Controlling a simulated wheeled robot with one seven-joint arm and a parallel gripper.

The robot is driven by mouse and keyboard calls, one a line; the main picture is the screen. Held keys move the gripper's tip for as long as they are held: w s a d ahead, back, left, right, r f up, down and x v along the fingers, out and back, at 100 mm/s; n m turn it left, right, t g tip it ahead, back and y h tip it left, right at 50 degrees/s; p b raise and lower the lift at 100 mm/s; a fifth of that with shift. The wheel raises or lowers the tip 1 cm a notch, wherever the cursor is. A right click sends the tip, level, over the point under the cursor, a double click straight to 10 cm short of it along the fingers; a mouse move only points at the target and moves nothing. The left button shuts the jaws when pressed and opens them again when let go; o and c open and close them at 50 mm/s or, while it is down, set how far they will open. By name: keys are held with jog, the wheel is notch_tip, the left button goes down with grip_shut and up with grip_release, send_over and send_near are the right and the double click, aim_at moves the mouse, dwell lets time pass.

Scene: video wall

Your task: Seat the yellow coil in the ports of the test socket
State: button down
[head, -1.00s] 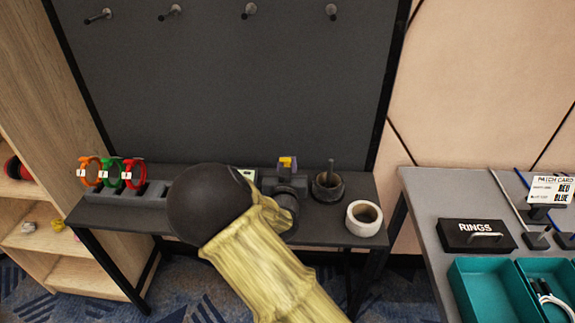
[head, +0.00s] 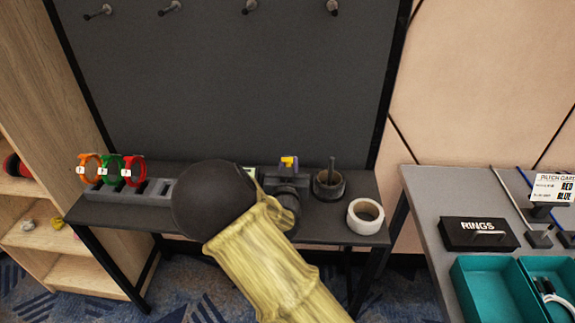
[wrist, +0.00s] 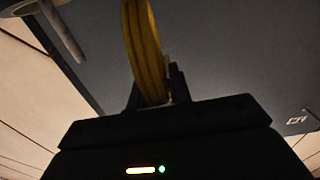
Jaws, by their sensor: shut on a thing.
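The yellow coil (wrist: 148,45) stands edge-on between the dark fingers of my gripper (wrist: 157,88) in the wrist view. My gripper is shut on its lower part, and the coil's top runs out of the picture. In the head view my arm hides most of the gripper and coil. A small yellow and purple piece (head: 289,162) shows just beyond the arm; I cannot tell whether it is part of the coil. A device with a pale screen (head: 249,173), perhaps the test socket, is mostly hidden behind my arm. Its ports are not visible.
A rack (head: 107,192) holds orange, green and red coils at the shelf's left, with empty slots beside them. A dark pot with a rod (head: 327,187) and a white roll (head: 365,217) stand at the right. Pegs (head: 171,8) stick out from the dark panel (head: 230,85).

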jog(key=shift+f+b, duration=0.55)
jog(key=shift+a, duration=0.15)
jog(key=shift+f, duration=0.15)
dwell(0.6)
jog(key=shift+d+f, duration=0.1)
jog(key=shift+d, duration=0.1)
jog(key=shift+f+b, duration=0.2)
jog(key=shift+b, duration=0.25)
jog(key=shift+a, duration=0.1)
jog(key=c, duration=1.2)
grip_release()
